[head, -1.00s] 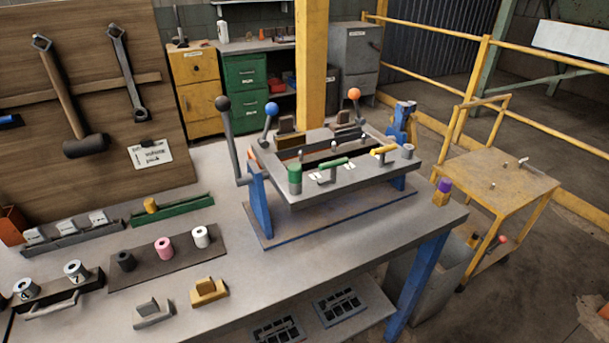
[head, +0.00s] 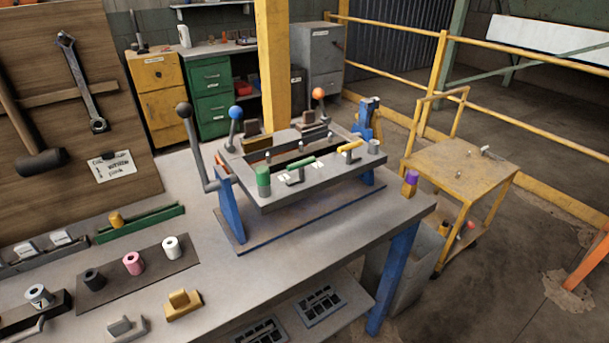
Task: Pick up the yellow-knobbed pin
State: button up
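A short yellow knob (head: 116,219) stands up in the green rail (head: 142,222) on the left of the bench; any pin shaft below it is hidden by the rail. A yellow handle piece (head: 350,147) also sits on the top plate of the fixture (head: 285,199), near its right end. I cannot tell for certain which of the two is the yellow-knobbed pin. My gripper is not in view.
Black, pink and white rollers stand on a dark mat (head: 140,282). A yellow block (head: 184,305) and a grey block (head: 125,328) lie in front. A yellow cart (head: 470,165) stands right of the bench (head: 320,262). The bench's front middle is clear.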

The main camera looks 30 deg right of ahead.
aim_at(116, 219)
jog(key=i+j+u, duration=0.55)
jog(key=i+u, duration=0.5)
jog(key=i, duration=0.2)
